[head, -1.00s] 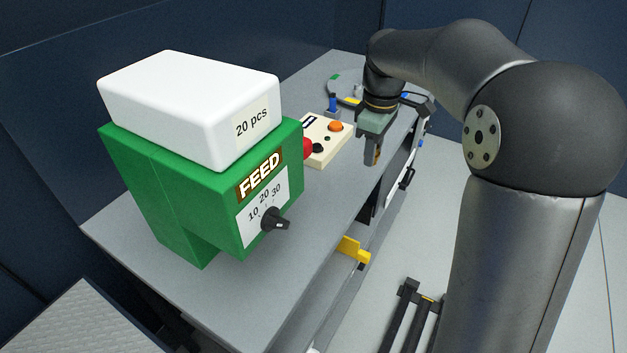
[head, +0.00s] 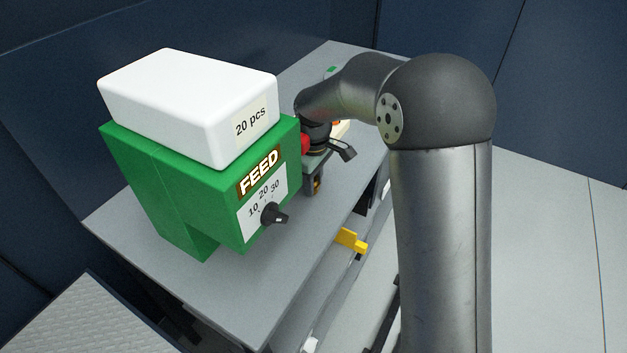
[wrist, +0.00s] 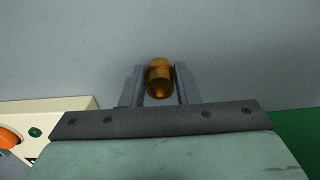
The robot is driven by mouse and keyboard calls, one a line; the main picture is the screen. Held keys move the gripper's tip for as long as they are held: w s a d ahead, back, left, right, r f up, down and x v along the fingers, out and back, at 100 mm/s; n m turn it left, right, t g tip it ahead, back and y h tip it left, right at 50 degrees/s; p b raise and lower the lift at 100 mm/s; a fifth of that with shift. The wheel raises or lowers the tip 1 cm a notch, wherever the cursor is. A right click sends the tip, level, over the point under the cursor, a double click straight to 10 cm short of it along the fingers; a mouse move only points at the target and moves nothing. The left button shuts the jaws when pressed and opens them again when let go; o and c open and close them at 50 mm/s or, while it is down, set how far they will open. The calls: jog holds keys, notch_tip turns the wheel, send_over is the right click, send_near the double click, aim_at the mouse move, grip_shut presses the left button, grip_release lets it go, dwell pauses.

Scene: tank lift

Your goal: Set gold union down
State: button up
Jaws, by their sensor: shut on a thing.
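The gold union (wrist: 159,78) is a small gold cylinder held between the two fingers of my gripper (wrist: 160,85) in the wrist view. In the head view my gripper (head: 314,187) is over the grey bench (head: 290,235), just right of the green feed box. A bit of the gold union (head: 317,184) shows between the fingers there. I cannot tell whether the union touches the bench top.
The green FEED box (head: 165,185) with a white block (head: 185,105) on top stands close left of my gripper. A cream control box with an orange button (wrist: 8,137) is nearby. A yellow bracket (head: 350,240) sticks out at the bench's front edge.

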jog(key=shift+f, duration=0.2)
jog(key=shift+f, duration=0.1)
jog(key=o, duration=1)
notch_tip(320, 180, up, 12)
jog(key=shift+r+b, duration=0.15)
jog(key=shift+b, duration=0.15)
